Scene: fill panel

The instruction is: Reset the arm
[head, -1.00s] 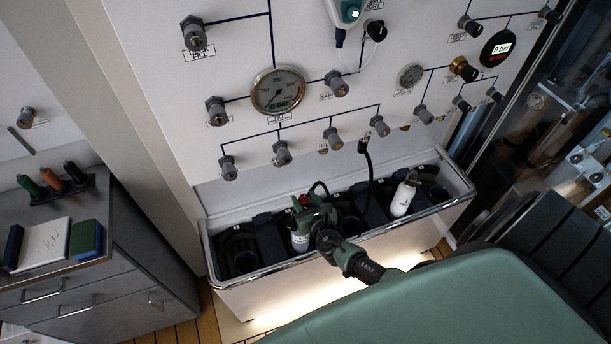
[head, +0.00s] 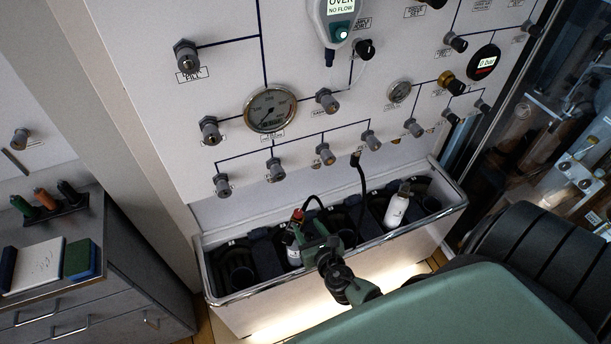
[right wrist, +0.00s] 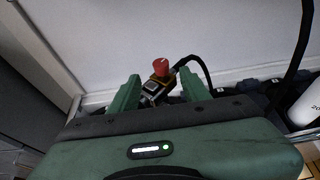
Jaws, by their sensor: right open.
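My right gripper (head: 312,232) is over the front edge of the trough, close to a white bottle (head: 292,254) with a red-knobbed valve (head: 297,215). In the right wrist view, its two green fingers (right wrist: 160,90) are spread open. The red-knobbed valve (right wrist: 160,68) shows between and beyond them, and a black hose runs from it to the right. The fingers appear apart from the valve. The bottle is partly hidden by my gripper. My left gripper is in neither view.
The trough (head: 232,296) has dark holders and a second white bottle (head: 397,208) at right. A black hose (head: 362,190) hangs from the panel (head: 330,75), which carries gauges and valve fittings. A drawer cabinet (head: 110,300) stands at left.

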